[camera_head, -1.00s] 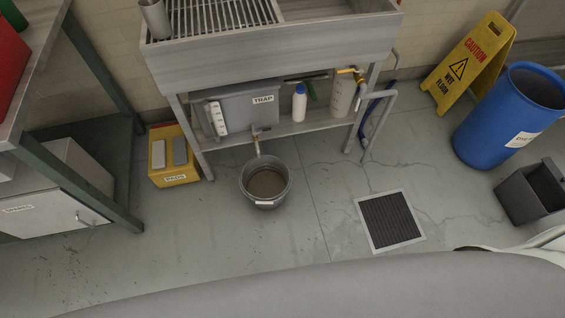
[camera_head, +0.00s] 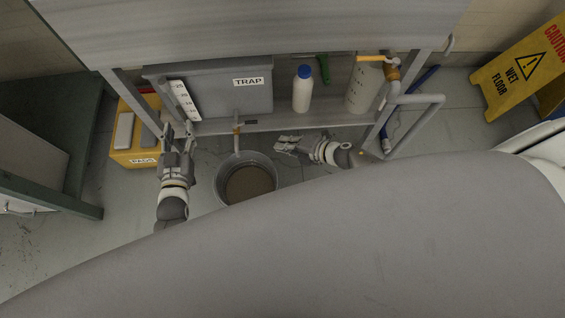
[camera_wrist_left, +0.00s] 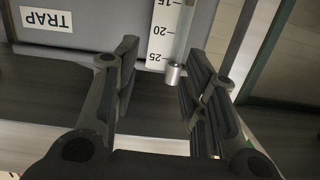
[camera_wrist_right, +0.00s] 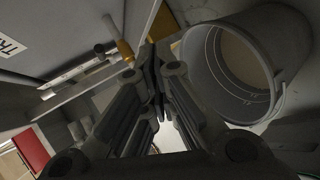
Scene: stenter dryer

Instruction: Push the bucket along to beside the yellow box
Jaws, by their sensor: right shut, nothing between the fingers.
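The grey bucket (camera_head: 226,176), with murky brown liquid in it, stands upright on the floor in front of the sink's lower shelf, below the trap's outlet. It also shows in the right wrist view (camera_wrist_right: 203,72). The yellow box (camera_head: 123,155), with grey pads on top, stands left of it with bare floor between. My left gripper (camera_head: 178,133) is open and empty, left of the bucket and near the trap's scale; its parted fingers show in the left wrist view (camera_wrist_left: 160,75). My right gripper (camera_head: 283,146) is shut and empty, just right of the bucket; no contact is clear.
The grey trap tank (camera_head: 215,92), a white bottle (camera_head: 302,92) and a translucent jug (camera_head: 364,88) stand on the shelf. A sink leg and a bent grey pipe (camera_head: 415,99) are at right. A green bench (camera_head: 60,198) is at left.

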